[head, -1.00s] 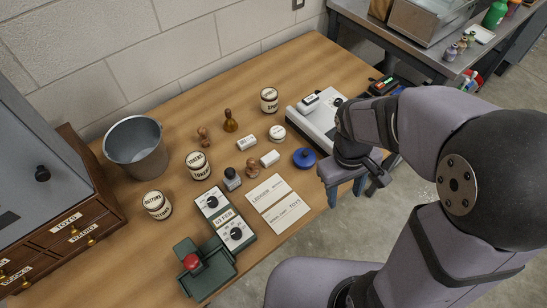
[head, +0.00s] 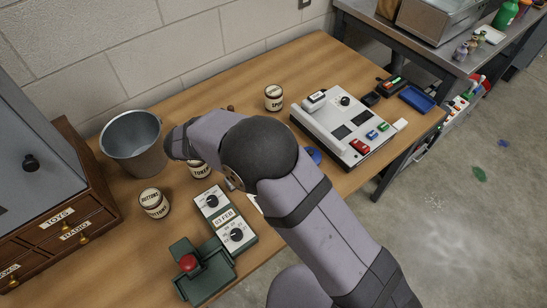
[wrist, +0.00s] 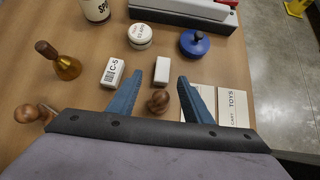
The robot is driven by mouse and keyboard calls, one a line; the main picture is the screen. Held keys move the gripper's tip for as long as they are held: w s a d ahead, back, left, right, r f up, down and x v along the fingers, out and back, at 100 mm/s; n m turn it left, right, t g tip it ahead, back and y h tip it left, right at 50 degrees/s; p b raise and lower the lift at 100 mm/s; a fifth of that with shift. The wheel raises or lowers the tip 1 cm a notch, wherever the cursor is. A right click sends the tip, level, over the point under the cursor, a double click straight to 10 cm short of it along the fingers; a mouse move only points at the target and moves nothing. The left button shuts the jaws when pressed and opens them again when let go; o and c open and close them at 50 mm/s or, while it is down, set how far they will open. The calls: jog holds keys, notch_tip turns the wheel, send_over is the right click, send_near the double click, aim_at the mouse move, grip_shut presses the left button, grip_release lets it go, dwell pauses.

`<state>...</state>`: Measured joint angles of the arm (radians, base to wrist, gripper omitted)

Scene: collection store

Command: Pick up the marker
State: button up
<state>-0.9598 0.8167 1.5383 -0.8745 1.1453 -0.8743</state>
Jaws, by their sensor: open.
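I cannot make out a thing that is surely the marker. In the wrist view, my gripper (wrist: 160,79) is open above the table, its two blue fingers wide apart. A small plain white block (wrist: 162,70) shows between the fingertips, apart from both. A round brown wooden knob (wrist: 157,102) shows between the fingers, nearer the gripper. In the head view, my own arm hides the gripper and most of these small things.
A blue round lidded thing (wrist: 194,43) and a white round tin (wrist: 139,36) stand beyond the fingers. A brass-and-wood handled stamp (wrist: 66,64) stands at left. Cards (wrist: 234,106) lie at right. A metal bucket (head: 133,145) and a Buttons jar (head: 153,204) stand by the drawers.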

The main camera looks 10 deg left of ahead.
jog(key=shift+s+p+x, duration=0.15)
jog(key=shift+p+x, duration=0.35)
jog(key=shift+x, duration=1.3)
jog(key=shift+s+p+x, duration=0.1)
jog(key=shift+p+x, duration=0.4)
jog(key=shift+x, duration=1.3)
jog(key=shift+d+f, duration=0.1)
jog(key=shift+d, duration=0.05)
jog(key=c, duration=1.1)
